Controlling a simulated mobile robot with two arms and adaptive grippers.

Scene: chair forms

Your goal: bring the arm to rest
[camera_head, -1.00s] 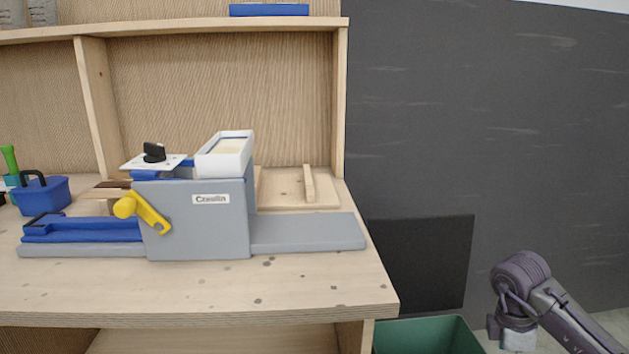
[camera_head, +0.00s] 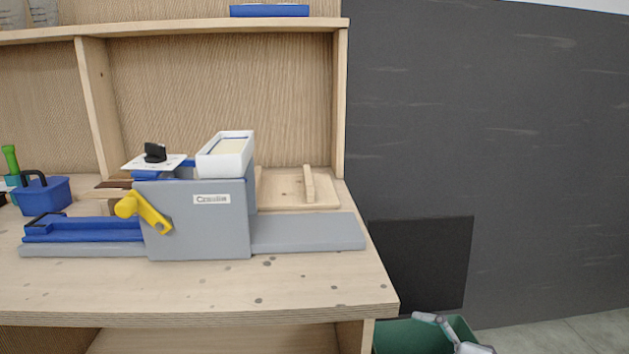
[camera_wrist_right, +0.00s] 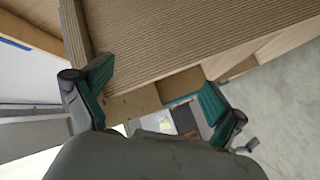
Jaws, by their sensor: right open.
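My right gripper (camera_wrist_right: 156,78) is open in the right wrist view. Its two teal-padded fingers stand wide apart with nothing held between them. Behind them is a ribbed brown surface with wooden edges, seen at a slant. In the head view only a small grey part of my right arm (camera_head: 437,325) shows at the bottom right, in front of the green bin (camera_head: 400,338). It is clear of the workbench top (camera_head: 200,295). My left gripper is not in view.
A grey machine (camera_head: 200,220) with a yellow lever (camera_head: 145,210) stands on the bench. A blue caddy (camera_head: 45,195) is at the left, and a wooden jig (camera_head: 290,190) lies behind the machine.

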